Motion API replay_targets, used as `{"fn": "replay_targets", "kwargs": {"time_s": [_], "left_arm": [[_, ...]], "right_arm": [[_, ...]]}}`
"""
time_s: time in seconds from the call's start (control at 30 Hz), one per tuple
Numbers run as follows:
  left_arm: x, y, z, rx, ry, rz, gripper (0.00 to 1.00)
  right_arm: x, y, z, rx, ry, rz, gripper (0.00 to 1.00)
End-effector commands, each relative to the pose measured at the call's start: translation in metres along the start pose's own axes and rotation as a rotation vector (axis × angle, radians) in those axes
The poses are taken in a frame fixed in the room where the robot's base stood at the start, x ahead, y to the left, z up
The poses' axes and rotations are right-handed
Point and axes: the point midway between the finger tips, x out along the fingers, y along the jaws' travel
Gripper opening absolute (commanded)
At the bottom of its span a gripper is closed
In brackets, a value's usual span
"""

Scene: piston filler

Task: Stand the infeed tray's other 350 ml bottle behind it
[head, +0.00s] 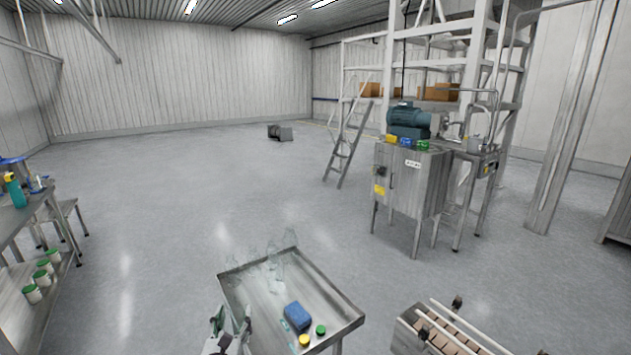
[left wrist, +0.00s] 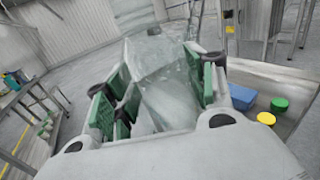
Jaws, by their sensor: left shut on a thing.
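The infeed tray (head: 245,305) is a shallow metal tray at the bottom middle of the head view. Clear, see-through bottles (head: 273,258) show faintly at its far left part; their outlines overlap, so I cannot separate them well. My left gripper (head: 230,326) is at the tray's near left edge. In the left wrist view its green-padded fingers (left wrist: 160,92) are shut on a clear bottle (left wrist: 167,102), which shows between them. Another clear shape (left wrist: 150,52) shows beyond it. The bottle's base is hidden. My right gripper is not in view.
A blue block (head: 297,317), a yellow cap (head: 304,341) and a green cap (head: 321,329) lie at the tray's near side. A conveyor with rails (head: 450,335) stands to the right. The filler cabinet (head: 408,185) is behind.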

Motion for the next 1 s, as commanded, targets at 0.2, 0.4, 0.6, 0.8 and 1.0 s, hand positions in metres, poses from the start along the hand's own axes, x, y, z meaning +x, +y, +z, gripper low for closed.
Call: {"fn": "replay_targets", "kwargs": {"time_s": [0.2, 0.4, 0.6, 0.8, 1.0], "left_arm": [[-0.024, 0.002, 0.01, 0.004, 0.003, -0.023, 0.31], [-0.035, 0.003, 0.013, 0.007, 0.002, -0.036, 0.31], [-0.037, 0.003, 0.013, 0.008, 0.002, -0.039, 0.31], [-0.037, 0.003, 0.012, 0.008, 0.002, -0.038, 0.31], [-0.037, 0.003, 0.012, 0.008, 0.002, -0.039, 0.31]], "right_arm": [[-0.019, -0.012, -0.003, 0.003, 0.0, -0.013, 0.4], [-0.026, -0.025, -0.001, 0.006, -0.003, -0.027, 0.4], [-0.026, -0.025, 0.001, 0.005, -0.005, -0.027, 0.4], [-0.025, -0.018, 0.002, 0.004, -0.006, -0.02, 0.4], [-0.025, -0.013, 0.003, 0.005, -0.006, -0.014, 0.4]]}}
